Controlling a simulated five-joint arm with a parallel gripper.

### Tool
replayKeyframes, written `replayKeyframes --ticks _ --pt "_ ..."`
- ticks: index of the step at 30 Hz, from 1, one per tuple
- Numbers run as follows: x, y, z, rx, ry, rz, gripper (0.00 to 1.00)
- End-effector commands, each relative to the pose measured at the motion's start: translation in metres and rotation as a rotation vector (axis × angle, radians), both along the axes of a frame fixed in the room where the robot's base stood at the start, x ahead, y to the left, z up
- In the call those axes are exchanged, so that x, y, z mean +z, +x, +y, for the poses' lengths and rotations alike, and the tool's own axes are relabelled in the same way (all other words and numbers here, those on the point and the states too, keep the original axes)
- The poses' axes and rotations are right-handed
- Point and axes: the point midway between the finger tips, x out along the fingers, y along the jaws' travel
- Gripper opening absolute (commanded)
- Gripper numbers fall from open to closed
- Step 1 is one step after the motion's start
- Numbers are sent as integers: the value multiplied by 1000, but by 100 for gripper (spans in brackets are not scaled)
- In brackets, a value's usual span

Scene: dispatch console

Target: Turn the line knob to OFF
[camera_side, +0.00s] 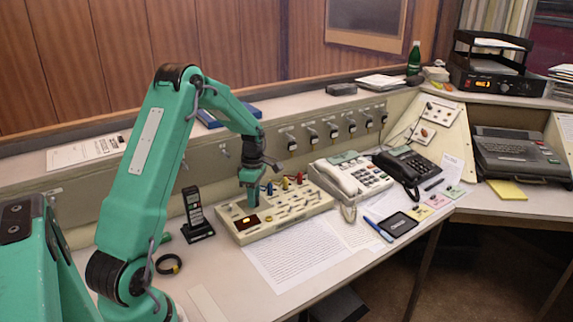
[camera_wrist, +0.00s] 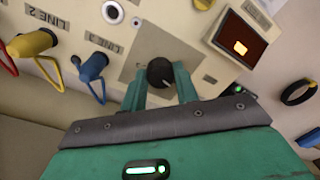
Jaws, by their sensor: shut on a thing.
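The line knob (camera_wrist: 159,71) is a small round black knob with a light pointer mark, on a tan plate of the cream console (camera_side: 243,231). In the wrist view the pointer mark is toward the knob's lower right. I cannot read any OFF marking. My gripper (camera_wrist: 160,80) has its two green fingers on either side of the knob, shut on it. In the side view my gripper (camera_side: 252,203) reaches down onto the console's left part and hides the knob.
Blue (camera_wrist: 93,67) and yellow (camera_wrist: 32,44) plugs stand by LINE labels close to the gripper. A dark display (camera_wrist: 240,40) glows orange. A black handset (camera_side: 194,210) in its cradle stands left of the console; a white telephone (camera_side: 350,178) stands right of it.

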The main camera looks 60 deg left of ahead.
Motion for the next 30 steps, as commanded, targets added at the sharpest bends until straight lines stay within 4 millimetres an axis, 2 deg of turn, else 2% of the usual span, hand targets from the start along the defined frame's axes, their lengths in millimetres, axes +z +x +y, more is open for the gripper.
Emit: replayKeyframes --ticks 9,10,12,13,23,30 --pt "-1 -3 1 8 -3 4 7" --pt "-1 -3 1 8 -3 4 36" --pt "-1 -2 1 7 -2 3 50" --pt "-1 -2 1 7 -2 3 52" --pt "1 -1 1 4 -1 1 52" --pt "17 0 2 4 1 -1 52"
